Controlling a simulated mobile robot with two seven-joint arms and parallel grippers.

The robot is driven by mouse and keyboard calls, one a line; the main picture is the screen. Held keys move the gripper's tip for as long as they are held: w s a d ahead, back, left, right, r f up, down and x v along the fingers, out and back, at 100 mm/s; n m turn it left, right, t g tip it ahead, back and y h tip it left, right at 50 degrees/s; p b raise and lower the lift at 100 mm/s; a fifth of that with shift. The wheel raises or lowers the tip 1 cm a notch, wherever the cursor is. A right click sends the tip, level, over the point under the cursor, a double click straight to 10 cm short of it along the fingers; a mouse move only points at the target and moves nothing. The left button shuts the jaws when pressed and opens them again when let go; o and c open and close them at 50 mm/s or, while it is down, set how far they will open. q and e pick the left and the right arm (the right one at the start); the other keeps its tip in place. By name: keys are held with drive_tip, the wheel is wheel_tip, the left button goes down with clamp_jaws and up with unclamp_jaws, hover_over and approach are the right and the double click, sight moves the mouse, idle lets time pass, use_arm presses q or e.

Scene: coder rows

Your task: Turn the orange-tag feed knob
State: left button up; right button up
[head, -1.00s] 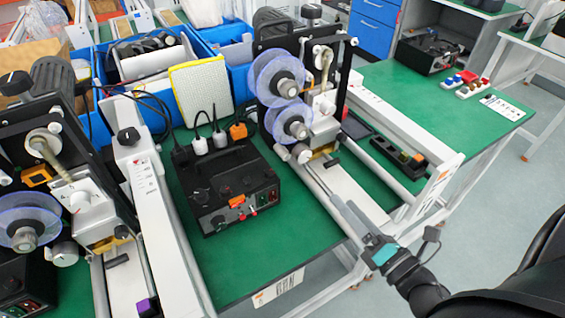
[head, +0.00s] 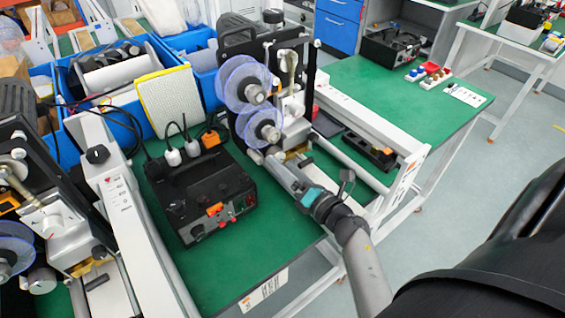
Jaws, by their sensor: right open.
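The right-hand coder machine (head: 236,47) stands on the green table with two clear blue-tinted reels (head: 242,84) on its front. A small pale round knob (head: 255,156) sits low on it, left of the gripper. My right gripper (head: 272,163) is open, its fingers pointing up and left at the coder's lower front, close to that knob; contact is not clear. A black control box (head: 205,185) has an orange tag (head: 214,209) and small controls on its front. I cannot tell which knob is the orange-tag feed knob. My left gripper is not in view.
A second coder (head: 42,215) stands at the left, with a white rail (head: 125,205) beside it. Blue bins (head: 70,130) and a yellow-edged pad (head: 168,100) are behind. The green table (head: 215,280) is clear in front of the control box.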

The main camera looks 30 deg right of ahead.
drive_tip(key=shift+w, duration=0.6)
drive_tip(key=shift+c, duration=0.4)
clamp_jaws()
